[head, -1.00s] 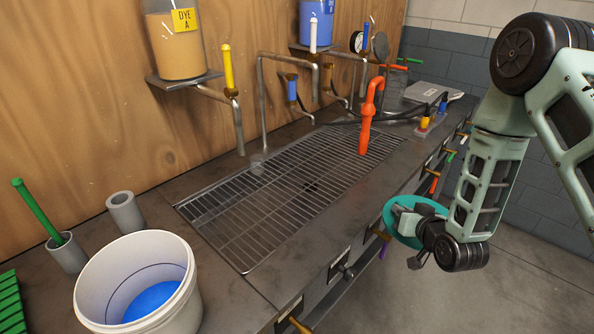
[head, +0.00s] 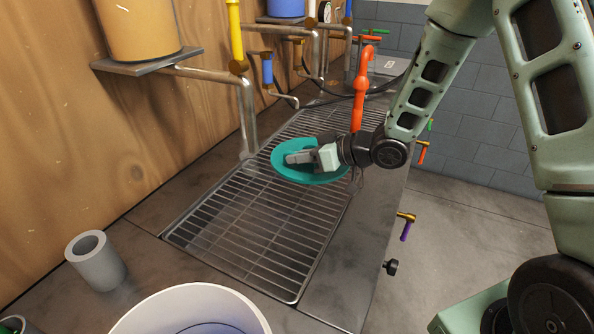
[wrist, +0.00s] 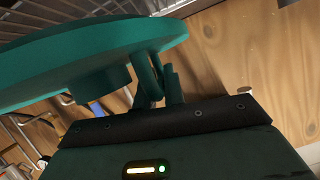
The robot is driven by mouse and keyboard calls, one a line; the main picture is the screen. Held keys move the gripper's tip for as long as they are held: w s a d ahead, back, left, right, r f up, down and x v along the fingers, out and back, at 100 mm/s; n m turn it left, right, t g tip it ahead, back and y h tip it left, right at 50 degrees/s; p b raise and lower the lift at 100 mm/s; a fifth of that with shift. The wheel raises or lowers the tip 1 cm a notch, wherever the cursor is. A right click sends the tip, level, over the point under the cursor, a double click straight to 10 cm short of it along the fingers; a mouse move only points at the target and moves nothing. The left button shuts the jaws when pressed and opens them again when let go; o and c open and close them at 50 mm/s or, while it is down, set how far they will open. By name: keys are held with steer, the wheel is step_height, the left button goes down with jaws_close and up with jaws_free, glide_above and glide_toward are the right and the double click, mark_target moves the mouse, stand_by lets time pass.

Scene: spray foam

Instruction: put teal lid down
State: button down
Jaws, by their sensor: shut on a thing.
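The teal lid (head: 283,164) is a round disc held above the metal grate in the head view. My gripper (head: 303,157) is shut on it, and the fingers lie across its upper side. In the wrist view the teal lid (wrist: 90,55) fills the upper left, with my gripper's fingers (wrist: 155,80) closed at its raised part. The lid looks close to level in the head view. The gap between lid and grate is hard to judge.
The wire grate (head: 230,240) is bare in front of the lid. A white bucket (head: 150,312) stands at the bottom edge, with a grey cup (head: 97,262) to its left. An orange spout (head: 358,95) rises behind my gripper. Pipes and valves line the wooden wall.

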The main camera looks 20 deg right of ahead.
mark_target(318, 179)
steer(key=shift+f, duration=3.9)
steer(key=c, duration=1.5)
jaws_free()
steer(key=v, duration=1.2)
steer(key=a+h, duration=0.1)
steer(key=a+r+g+h, duration=0.1)
steer(key=a+h, duration=0.2)
steer(key=a, duration=0.1)
steer(key=shift+w+r+b, duration=0.25)
steer(key=shift+w+b, duration=0.1)
steer(key=s+a+r+g+h, duration=0.2)
steer(key=s+a, duration=0.1)
steer(key=s, duration=0.5)
steer(key=s+a+r+g+h, duration=0.2)
steer(key=s+a+g, duration=0.1)
steer(key=s, duration=0.6)
steer(key=s+a+r+g+h, duration=0.1)
steer(key=s+a+r+g, duration=0.1)
steer(key=s, duration=0.7)
steer(key=shift+a+r+g+h, duration=0.4)
steer(key=shift+a+r, duration=0.1)
steer(key=shift+r, duration=0.1)
